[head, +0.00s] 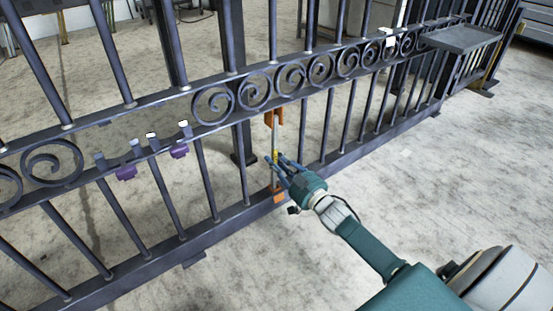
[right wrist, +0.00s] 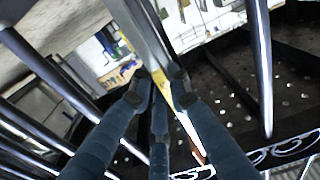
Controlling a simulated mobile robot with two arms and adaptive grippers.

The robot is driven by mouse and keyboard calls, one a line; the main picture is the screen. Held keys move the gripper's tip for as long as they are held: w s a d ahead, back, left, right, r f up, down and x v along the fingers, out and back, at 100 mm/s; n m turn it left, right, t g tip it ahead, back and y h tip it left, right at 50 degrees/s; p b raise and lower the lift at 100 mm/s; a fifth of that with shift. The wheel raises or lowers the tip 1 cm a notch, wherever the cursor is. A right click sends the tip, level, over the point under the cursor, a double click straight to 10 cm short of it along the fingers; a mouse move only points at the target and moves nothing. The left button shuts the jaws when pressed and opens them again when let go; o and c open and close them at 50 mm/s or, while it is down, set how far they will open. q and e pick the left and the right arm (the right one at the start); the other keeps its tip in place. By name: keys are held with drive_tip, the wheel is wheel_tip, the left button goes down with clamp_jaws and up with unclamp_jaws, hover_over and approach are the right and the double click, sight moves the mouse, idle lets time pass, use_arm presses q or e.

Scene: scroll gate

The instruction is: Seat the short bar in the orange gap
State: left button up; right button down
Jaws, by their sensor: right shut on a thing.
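The short bar (head: 275,136) is a slim grey bar with a yellow band, upright in the head view. My right gripper (head: 277,162) is shut on it around the yellow band. In the right wrist view the bar (right wrist: 146,36) runs between the gripper's fingers (right wrist: 160,85). The orange gap is marked by an upper orange bracket (head: 274,119) below the scroll rail and a lower orange block (head: 279,197) on the bottom rail. The bar stands in line between these in the head view. Whether its ends are seated in them cannot be told. My left gripper is not in view.
The dark gate (head: 150,100) spans the view with upright bars on both sides of the gap. Purple pieces (head: 126,173) hang under the middle rail at left. A grey tray (head: 462,38) is at the upper right. The floor (head: 430,170) right of my arm is clear.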

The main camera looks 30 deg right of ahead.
drive_tip(key=shift+w+f+g+p, duration=0.2)
drive_tip(key=shift+f+g+p, duration=0.1)
drive_tip(key=shift+p, duration=0.15)
drive_tip(key=c, duration=1.6)
unclamp_jaws()
drive_tip(key=shift+f, duration=0.1)
drive_tip(key=shift+o, duration=0.2)
drive_tip(key=shift+s, duration=0.2)
drive_tip(key=s, duration=1.1)
drive_tip(key=shift+s+d, duration=0.25)
drive_tip(key=shift+d, duration=0.2)
